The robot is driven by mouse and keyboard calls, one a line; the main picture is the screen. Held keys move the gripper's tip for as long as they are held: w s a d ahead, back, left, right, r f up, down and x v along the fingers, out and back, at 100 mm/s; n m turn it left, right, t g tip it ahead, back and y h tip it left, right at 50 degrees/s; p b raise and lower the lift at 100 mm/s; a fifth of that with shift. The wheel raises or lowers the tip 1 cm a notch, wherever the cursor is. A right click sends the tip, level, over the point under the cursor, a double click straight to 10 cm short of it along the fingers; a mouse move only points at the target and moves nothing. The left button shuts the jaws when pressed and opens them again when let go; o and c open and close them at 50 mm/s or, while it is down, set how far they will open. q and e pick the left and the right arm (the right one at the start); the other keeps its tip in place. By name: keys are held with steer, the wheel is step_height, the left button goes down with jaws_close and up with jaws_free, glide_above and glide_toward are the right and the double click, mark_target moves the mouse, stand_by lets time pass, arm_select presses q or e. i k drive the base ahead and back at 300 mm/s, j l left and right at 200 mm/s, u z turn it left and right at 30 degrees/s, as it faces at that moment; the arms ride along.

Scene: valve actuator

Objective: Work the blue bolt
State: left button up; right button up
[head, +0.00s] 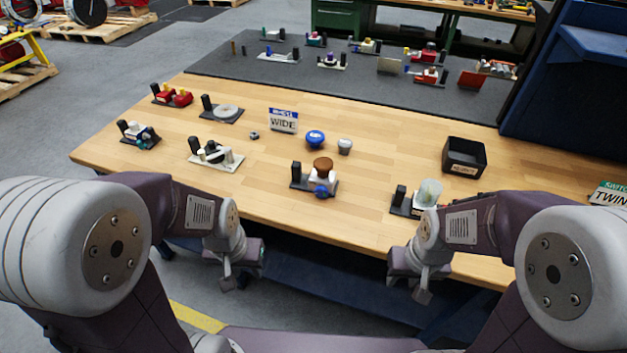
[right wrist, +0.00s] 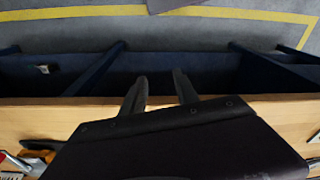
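Several blue parts show in the head view, and I cannot tell for sure which is the blue bolt. A small fixture with a blue part (head: 145,135) stands at the left of the wooden table. A white fixture near the front middle has a brown round top (head: 322,164) and a blue knob (head: 321,191). A loose blue round piece (head: 315,138) sits behind it. My left gripper (head: 228,283) hangs in front of the table's front edge, touching none of these; its opening is unclear. My right gripper (head: 422,292) is also before the edge; its fingers are apart and empty in the right wrist view (right wrist: 160,78).
The wooden table (head: 390,180) also holds a black open bin (head: 464,155), a fixture with a clear cup (head: 428,193), a "WIDE" sign (head: 283,121) and other fixtures at left. A dark mat (head: 300,80) with more fixtures lies behind. A blue panel rises at right.

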mark_target(320, 191)
steer(key=i+l+u, duration=0.1)
steer(key=u, duration=0.35)
steer(key=l+u, duration=0.25)
steer(key=u, duration=0.2)
steer(key=l+u, duration=0.2)
steer(key=u, duration=0.2)
steer(key=l+u, duration=0.2)
steer(key=u, duration=0.25)
